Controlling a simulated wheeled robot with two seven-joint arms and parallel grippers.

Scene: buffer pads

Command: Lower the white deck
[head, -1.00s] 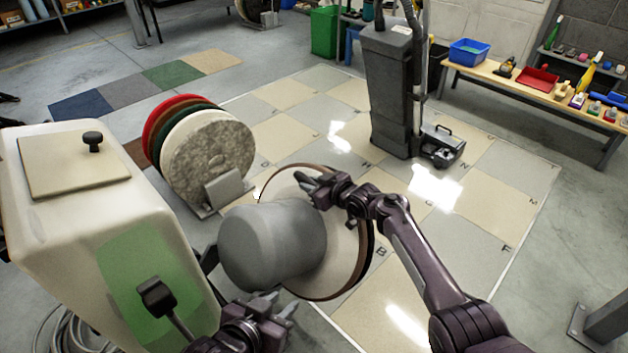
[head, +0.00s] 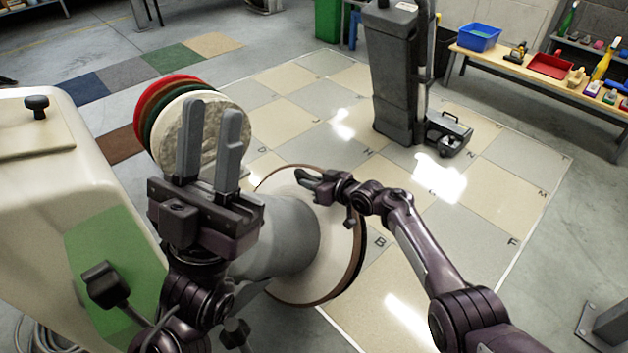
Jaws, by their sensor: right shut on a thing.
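The white deck (head: 335,245) is a round pale disc behind a grey motor housing (head: 285,240), in the middle of the head view. It stands tilted up on edge, with a brown rim and a dark layer along its right side. My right gripper (head: 305,179) is shut at the deck's upper edge; the exact contact is small. My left gripper (head: 213,108) is open and empty, fingers pointing up, in front of the motor housing and left of the deck. It hides part of the housing and the pad rack.
A cream tank (head: 60,190) with a green panel and black lever stands at left. Round pads (head: 175,110) stand in a rack behind my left gripper. A dark grey upright machine (head: 393,80) and a bench (head: 590,88) stand at the back. The tiled floor to the right is mostly clear.

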